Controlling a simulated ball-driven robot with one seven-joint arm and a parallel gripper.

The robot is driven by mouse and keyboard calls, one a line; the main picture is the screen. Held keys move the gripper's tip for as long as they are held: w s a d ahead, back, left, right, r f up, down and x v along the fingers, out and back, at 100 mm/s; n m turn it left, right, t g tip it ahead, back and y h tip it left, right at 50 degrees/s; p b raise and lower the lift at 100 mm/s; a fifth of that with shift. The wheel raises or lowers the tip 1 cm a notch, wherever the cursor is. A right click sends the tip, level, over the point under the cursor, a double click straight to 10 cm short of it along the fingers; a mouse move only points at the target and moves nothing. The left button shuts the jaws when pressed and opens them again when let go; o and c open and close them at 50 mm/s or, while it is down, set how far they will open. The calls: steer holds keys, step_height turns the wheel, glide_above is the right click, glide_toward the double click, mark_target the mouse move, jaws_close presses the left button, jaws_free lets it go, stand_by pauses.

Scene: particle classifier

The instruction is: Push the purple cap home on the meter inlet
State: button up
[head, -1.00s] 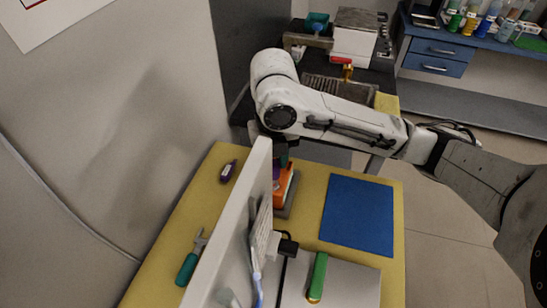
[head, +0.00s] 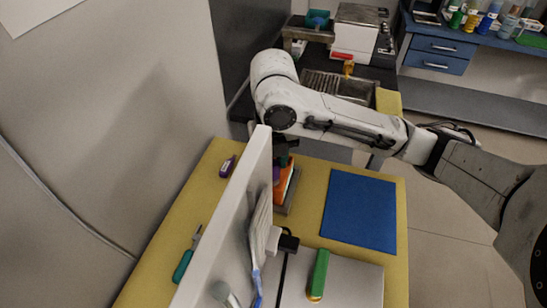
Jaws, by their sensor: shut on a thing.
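The orange meter (head: 287,181) sits in a grey tray or base on the yellow table, partly hidden behind the upright white panel. A small patch of the purple cap (head: 276,174) shows at the meter's left side, beside the panel edge. My gripper (head: 281,160) points down just above the meter and is mostly hidden by the panel and my arm. It is shut on the purple cap, as far as the small visible part shows. The inlet is hidden, so I cannot tell how far the cap is seated.
The white panel (head: 230,215) stands close in front of the meter. A blue mat (head: 360,211) lies clear to the right. A green-handled object (head: 319,272) lies at the front on a grey surface. A purple item (head: 227,166) and a teal-handled tool (head: 183,266) lie left.

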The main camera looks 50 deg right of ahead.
mark_target(274, 163)
steer(key=shift+f+b, duration=0.55)
steer(key=shift+f, duration=0.15)
steer(key=o, duration=1.1)
steer(key=shift+r, duration=0.2)
step_height(274, 163, up, 10)
steer(key=p, duration=0.1)
steer(key=shift+r, duration=0.25)
